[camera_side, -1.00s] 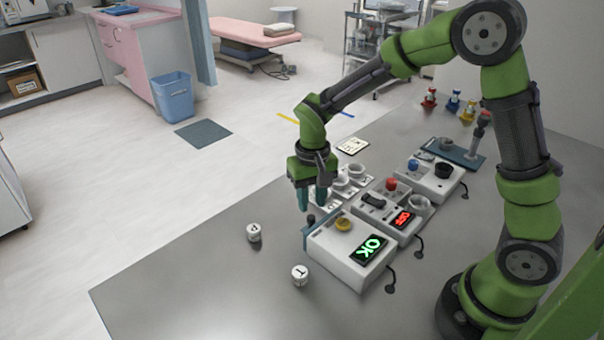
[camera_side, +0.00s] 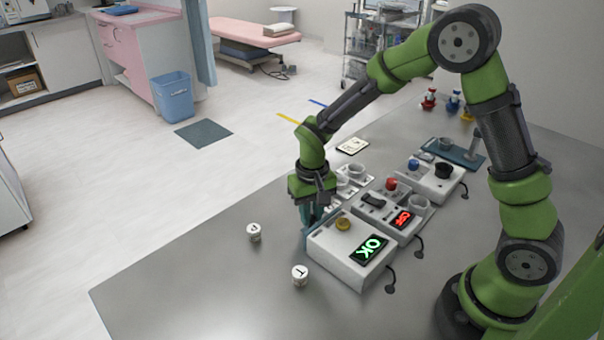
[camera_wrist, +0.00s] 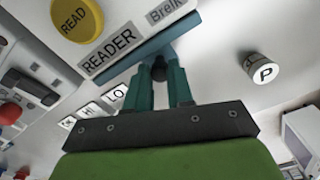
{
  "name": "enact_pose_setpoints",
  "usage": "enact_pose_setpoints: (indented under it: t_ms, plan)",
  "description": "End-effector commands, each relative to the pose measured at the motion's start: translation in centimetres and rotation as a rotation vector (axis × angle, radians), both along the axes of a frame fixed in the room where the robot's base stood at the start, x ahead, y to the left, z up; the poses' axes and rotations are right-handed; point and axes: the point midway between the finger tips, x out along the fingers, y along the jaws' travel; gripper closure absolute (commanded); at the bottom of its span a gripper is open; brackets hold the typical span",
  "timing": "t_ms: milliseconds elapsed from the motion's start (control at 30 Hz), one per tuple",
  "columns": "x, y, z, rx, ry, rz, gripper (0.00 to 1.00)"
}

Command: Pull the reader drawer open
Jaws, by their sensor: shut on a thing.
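The reader (camera_side: 350,248) is a white box on the table with a yellow button (camera_side: 344,224) and a green display reading OK. The wrist view shows its READER label (camera_wrist: 110,50). Its drawer has a teal front panel (camera_wrist: 178,37) lying against the box's side, with no clear gap visible. A small dark knob (camera_wrist: 158,72) stands out from the panel. My gripper (camera_side: 308,220) is lowered at the panel, its teal fingers shut on the knob. In the side view the fingers hide the knob.
Two white lettered cylinders, one (camera_side: 254,232) and another (camera_side: 300,275), stand on the table near the drawer side. A device with a red OFF display (camera_side: 402,219) sits beside the reader. The front left of the table is clear.

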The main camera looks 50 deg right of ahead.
Motion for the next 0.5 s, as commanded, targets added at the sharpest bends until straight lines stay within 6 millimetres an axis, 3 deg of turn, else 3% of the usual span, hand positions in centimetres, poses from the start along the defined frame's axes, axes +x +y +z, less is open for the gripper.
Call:
enact_pose_setpoints:
  t_ms: [233,500]
  plan:
    - [0.8,0.0,0.1,0.000,-0.002,0.000,1.00]
    - [5.5,0.0,0.1,0.000,-0.003,-0.002,1.00]
